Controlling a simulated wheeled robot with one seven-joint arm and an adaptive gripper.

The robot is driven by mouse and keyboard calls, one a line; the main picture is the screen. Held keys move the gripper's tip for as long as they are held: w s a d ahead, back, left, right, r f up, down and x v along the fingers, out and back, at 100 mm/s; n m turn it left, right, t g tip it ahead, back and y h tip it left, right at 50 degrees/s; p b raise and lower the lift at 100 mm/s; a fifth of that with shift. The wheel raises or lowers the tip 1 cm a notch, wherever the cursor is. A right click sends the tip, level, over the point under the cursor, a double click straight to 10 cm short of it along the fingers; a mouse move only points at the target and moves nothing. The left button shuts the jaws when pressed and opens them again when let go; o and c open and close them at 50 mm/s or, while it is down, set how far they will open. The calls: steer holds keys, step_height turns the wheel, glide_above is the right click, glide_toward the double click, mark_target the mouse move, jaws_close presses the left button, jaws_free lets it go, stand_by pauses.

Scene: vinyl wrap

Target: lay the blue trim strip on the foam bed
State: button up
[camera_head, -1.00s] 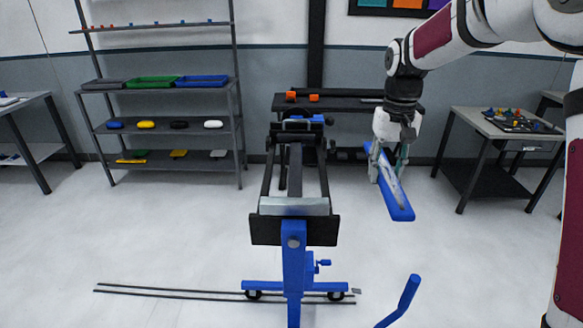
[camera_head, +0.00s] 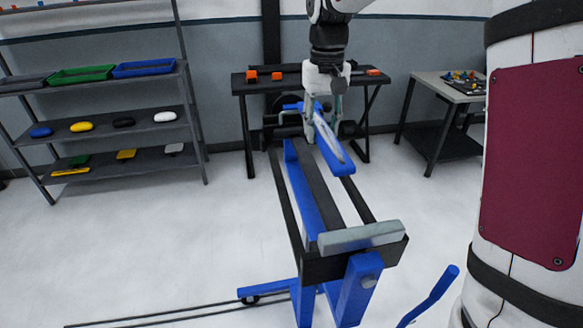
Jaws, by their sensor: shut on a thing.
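The blue trim strip (camera_head: 340,164) is long and narrow, with a grey streak along its face. My gripper (camera_head: 322,122) is shut on it near its middle, and the near end points toward the camera, slightly right. The strip is above the far half of a blue and black stand; I cannot tell the height of the gap. A long dark strip (camera_head: 322,191), which looks like the foam bed, runs along the stand's middle between two dark rails. Its far part is hidden by the gripper and the blue strip.
A grey block (camera_head: 361,236) crosses the stand's near end. A dark bench (camera_head: 250,86) with orange blocks stands behind. A shelf rack (camera_head: 105,135) is at left, a small table (camera_head: 447,90) at right. Open floor lies left of the stand.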

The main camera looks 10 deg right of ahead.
glide_above(315, 176)
step_height(315, 176, down, 6)
steer(key=shift+f+p, duration=0.2)
steer(key=shift+p, duration=0.2)
steer(key=shift+f+p, duration=0.35)
steer(key=shift+f, duration=1.95)
steer(key=o, duration=1.2)
steer(key=shift+f, duration=0.15)
